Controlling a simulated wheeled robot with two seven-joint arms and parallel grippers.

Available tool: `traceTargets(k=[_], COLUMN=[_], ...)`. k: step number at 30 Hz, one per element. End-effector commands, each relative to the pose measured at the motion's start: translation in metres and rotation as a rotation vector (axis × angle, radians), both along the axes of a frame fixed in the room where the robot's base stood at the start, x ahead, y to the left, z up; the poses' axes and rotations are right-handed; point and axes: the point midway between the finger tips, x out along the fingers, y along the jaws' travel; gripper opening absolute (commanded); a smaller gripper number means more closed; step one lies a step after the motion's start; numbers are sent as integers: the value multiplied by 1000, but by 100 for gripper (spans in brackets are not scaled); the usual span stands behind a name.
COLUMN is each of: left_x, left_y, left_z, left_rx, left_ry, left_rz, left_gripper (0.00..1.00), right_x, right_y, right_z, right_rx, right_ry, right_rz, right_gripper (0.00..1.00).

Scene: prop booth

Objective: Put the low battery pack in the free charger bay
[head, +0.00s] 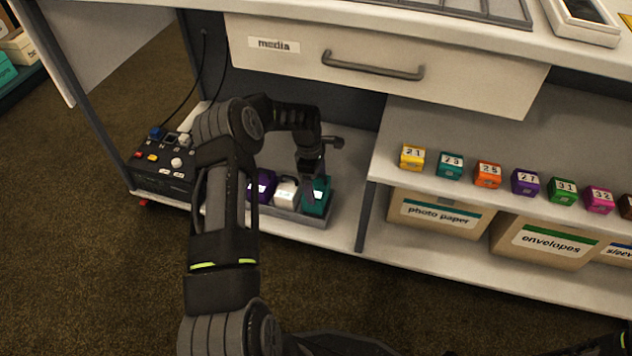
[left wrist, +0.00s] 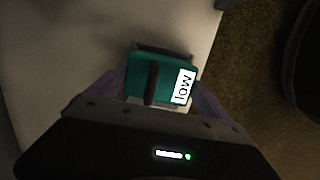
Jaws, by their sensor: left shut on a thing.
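The teal battery pack (head: 319,194) is at the right end of a low grey tray (head: 290,216) on the lower shelf. Its "low" label shows in the left wrist view (left wrist: 183,87). My left gripper (head: 311,178) reaches down from above and is shut on this pack; I cannot tell whether the pack is clear of the tray. A white pack (head: 287,191) and a purple pack (head: 264,185) are in the tray beside it. My right gripper is not visible.
The drawer marked "media" (head: 390,75) hangs above the lower shelf. Cords run up from the black box. At the right, a shelf (head: 420,185) holds several numbered cubes, above cartons marked photo paper (head: 437,215) and envelopes (head: 548,243).

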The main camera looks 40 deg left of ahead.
Motion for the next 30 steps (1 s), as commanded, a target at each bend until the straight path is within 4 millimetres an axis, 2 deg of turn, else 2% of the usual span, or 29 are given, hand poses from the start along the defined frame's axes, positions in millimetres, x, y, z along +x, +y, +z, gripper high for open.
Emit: traceTargets(k=[30], left_x=[1], left_y=[0], left_z=[-31], left_rx=[0], left_ry=[-3], left_rz=[-1], left_gripper=[18], right_x=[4], right_y=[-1], right_z=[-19], right_rx=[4], right_ry=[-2], right_rz=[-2], right_gripper=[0])
